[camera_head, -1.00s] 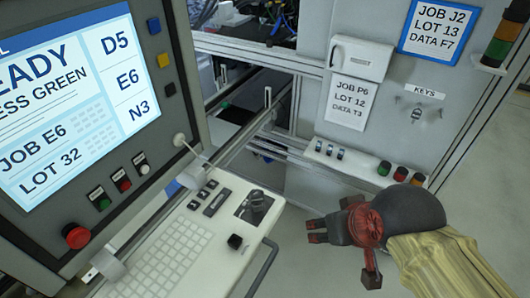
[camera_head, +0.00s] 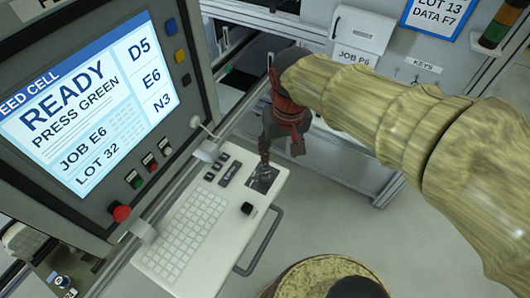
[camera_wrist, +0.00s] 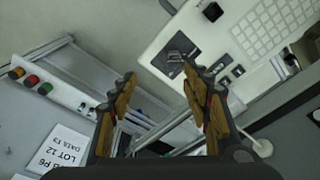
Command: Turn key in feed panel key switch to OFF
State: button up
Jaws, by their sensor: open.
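The feed panel has a lit screen (camera_head: 82,108) reading READY, PRESS GREEN, above a pale keyboard console (camera_head: 185,225). On the console is a dark square plate (camera_head: 268,186) with a raised dark part on it; it also shows in the wrist view (camera_wrist: 168,67). I cannot tell whether that part is the key, nor read its position.
A red mushroom button (camera_head: 121,212) sits on the screen housing, near green, red and white buttons. A black knob (camera_head: 247,208) is beside the plate. A handle rail (camera_head: 262,240) runs along the console's edge. A KEYS label (camera_head: 425,66) is on the grey cabinet; floor is clear between.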

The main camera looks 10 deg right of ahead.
aim_at(265, 174)
jog(key=shift+g, duration=0.7)
jog(key=w+a+f, duration=0.1)
jog(key=f, duration=0.1)
jog(key=w+a+f, duration=0.1)
jog(key=a+f, duration=0.1)
jog(key=shift+w+a, duration=0.15)
jog(key=shift+a, duration=0.1)
jog(key=shift+f, duration=0.7)
jog(key=shift+f+p, duration=0.3)
jog(key=shift+f, duration=2.85)
jog(key=shift+c, duration=1.2)
